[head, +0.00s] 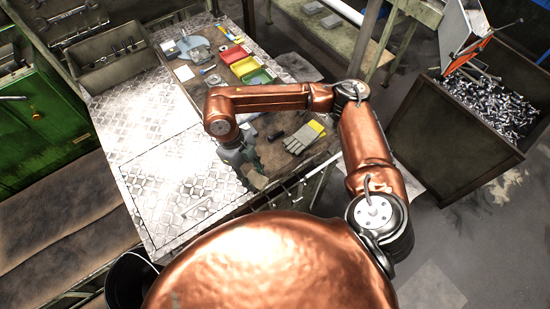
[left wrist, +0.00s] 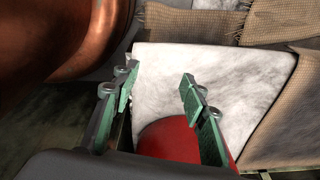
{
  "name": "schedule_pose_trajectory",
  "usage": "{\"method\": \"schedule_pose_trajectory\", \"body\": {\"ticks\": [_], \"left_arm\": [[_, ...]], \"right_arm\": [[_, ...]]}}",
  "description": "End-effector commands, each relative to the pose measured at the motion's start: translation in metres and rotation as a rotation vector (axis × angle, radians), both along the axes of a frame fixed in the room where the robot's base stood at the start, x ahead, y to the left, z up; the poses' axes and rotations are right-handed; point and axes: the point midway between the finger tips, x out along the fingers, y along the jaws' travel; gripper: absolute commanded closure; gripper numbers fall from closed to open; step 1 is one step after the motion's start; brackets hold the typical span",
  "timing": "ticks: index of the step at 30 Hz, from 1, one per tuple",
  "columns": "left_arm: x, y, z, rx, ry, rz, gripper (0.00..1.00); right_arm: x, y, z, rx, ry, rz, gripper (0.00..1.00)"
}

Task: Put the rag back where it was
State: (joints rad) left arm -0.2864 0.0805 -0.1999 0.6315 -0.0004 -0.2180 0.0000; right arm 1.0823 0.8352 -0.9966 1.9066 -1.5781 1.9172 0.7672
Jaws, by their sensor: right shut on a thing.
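My right gripper (head: 249,170) is low over the front part of the workbench. It is shut on a small brownish-grey cloth, which looks like the rag (head: 257,181). The rag shows just below the fingers, near the edge between the metal plate and the darker board. I cannot tell whether it touches the bench. My left gripper (left wrist: 158,75) shows in the left wrist view, with its fingers apart and nothing between them. It is not visible in the head view.
Work gloves (head: 298,140) lie right of my right gripper. Yellow and green trays (head: 257,79) and a grey cloth (head: 298,67) are farther back. A bolt crate (head: 447,145) stands at right. Under my left gripper are a white sheet (left wrist: 245,75), a red object (left wrist: 170,140) and burlap (left wrist: 285,105).

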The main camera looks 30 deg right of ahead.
Motion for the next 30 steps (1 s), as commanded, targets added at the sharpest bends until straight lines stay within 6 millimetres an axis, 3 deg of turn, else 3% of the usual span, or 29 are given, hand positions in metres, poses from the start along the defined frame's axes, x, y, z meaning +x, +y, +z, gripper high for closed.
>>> {"method": "schedule_pose_trajectory", "body": {"ticks": [10,15,19,24,30], "left_arm": [[-0.026,0.001,0.017,0.002,0.033,0.007,0.60],[-0.028,0.001,0.024,0.002,0.036,0.007,0.60],[-0.025,0.001,0.028,0.001,0.031,0.007,0.60],[-0.016,0.001,0.030,0.001,0.020,0.004,0.60],[-0.011,0.000,0.036,0.000,0.013,0.003,0.60]], "right_arm": [[-0.031,-0.058,0.021,-0.008,0.001,-1.085,0.87],[-0.046,-0.081,0.032,-0.009,-0.002,-1.552,0.87],[-0.054,-0.093,0.037,-0.008,-0.003,-1.791,0.87],[-0.058,-0.101,0.041,-0.007,-0.003,-1.954,0.87],[-0.036,-0.105,0.033,-0.004,0.001,-1.994,0.87]]}}
